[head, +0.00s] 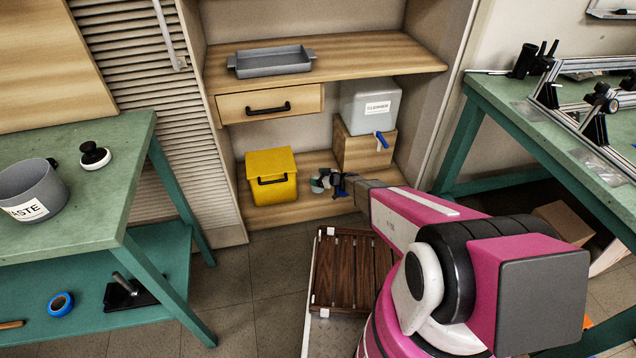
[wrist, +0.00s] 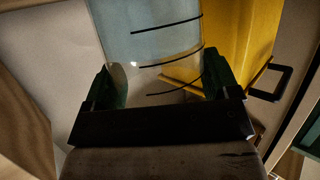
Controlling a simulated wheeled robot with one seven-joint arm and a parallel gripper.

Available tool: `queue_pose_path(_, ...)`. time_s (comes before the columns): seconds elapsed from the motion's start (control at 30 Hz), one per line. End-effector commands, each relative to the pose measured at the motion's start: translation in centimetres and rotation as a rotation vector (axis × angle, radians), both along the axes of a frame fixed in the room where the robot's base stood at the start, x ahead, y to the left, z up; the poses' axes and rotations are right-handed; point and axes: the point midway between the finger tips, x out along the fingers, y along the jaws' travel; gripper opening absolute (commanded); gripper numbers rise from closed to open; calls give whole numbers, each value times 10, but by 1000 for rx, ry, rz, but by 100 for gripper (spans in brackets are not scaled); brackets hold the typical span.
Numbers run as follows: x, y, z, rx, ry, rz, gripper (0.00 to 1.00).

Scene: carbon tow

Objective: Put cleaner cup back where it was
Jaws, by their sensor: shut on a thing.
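The cleaner cup (wrist: 145,40) is clear, with black curved lines and pale blue contents or tint. In the wrist view my gripper (wrist: 158,66) is shut on it, with a dark green finger at each side. In the head view my gripper (head: 333,182) is small, low in front of the cabinet's lower shelf, and the cup is hard to make out there. A grey container labelled cleaner (head: 370,106), with a blue tap (head: 381,140), stands on a wooden block (head: 362,150) to the right of and above my gripper.
A yellow box (head: 271,177) stands on the lower shelf (head: 285,214), left of my gripper. A drawer (head: 270,104) and a shelf with a grey tray (head: 272,62) are above. A green table with a waste pot (head: 32,190) is at left, another green bench (head: 560,140) at right.

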Motion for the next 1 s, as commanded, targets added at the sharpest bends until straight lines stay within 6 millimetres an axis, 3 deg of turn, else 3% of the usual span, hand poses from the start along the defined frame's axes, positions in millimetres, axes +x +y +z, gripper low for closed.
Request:
queue_pose_path(0.2, 1, 0, -29, 0, 1, 0, 48)
queue_pose_path(0.57, 0, 0, -31, 0, 1, 0, 48)
queue_pose_path(0.6, 0, 0, -32, 0, 1, 0, 85)
queue_pose_path(0.67, 0, 0, -32, 0, 0, 0, 100)
queue_pose_path(1.0, -3, -4, -26, 0, 1, -1, 100)
